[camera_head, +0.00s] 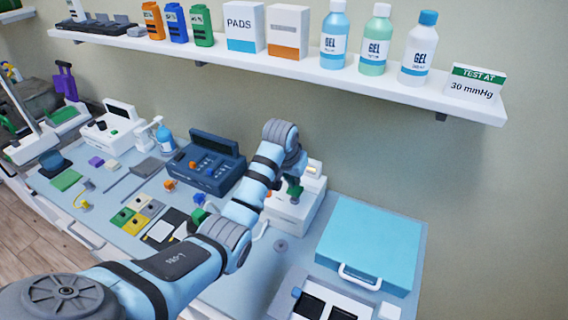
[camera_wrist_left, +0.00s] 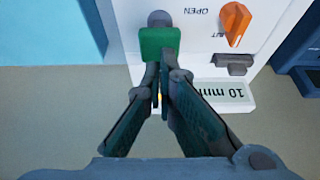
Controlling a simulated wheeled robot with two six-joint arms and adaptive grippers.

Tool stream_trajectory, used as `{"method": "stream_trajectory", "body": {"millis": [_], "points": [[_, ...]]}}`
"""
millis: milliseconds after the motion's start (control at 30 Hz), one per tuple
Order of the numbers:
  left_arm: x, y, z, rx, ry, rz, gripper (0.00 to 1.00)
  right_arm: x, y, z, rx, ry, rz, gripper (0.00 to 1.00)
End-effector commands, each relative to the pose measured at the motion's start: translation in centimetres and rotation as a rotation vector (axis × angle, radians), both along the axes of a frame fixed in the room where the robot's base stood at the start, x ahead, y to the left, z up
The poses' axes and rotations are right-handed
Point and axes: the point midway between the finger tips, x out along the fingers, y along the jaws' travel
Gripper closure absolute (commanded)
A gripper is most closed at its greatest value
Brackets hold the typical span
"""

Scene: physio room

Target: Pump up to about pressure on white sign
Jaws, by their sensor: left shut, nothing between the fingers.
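The white sign (camera_head: 475,85) at the right end of the shelf reads "TEST AT 30 mmHg". A white pump unit (camera_head: 293,212) stands on the bench behind my left arm. In the left wrist view, its white face (camera_wrist_left: 201,38) has an orange knob (camera_wrist_left: 236,22) beside the word "OPEN". A display (camera_wrist_left: 222,92) reads "10 mm", with the rest unclear. A green block (camera_wrist_left: 160,43) with a grey round part sits on the unit. My left gripper (camera_wrist_left: 163,78) is shut and empty, its fingertips right at the green block's edge; I cannot tell whether they touch.
A light-blue case (camera_head: 370,240) lies to the right of the unit, and a dark-blue device (camera_head: 208,165) stands to its left. The shelf (camera_head: 330,78) above holds gel bottles and boxes. Small pads and tools cover the bench's left part.

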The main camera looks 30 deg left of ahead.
Motion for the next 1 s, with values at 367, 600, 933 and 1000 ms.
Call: {"method": "stream_trajectory", "body": {"millis": [367, 600, 933, 1000], "points": [[0.0, 0.0, -2.0, 0.0, 0.001, 0.0, 1.0, 0.0, 0.0, -0.6, 0.0, 0.0, 0.0, 0.54], [0.0, 0.0, -3.2, -0.001, 0.002, 0.0, 1.0, 0.0, 0.0, -1.0, 0.0, 0.0, 0.0, 0.54], [-0.1, -0.1, -4.4, -0.001, 0.003, 0.0, 1.0, 0.0, 0.0, -1.4, 0.0, 0.0, 0.0, 0.54], [-0.1, -0.1, -4.3, -0.001, 0.004, 0.0, 1.0, 0.0, 0.0, -1.3, 0.0, 0.0, 0.0, 0.54]]}}
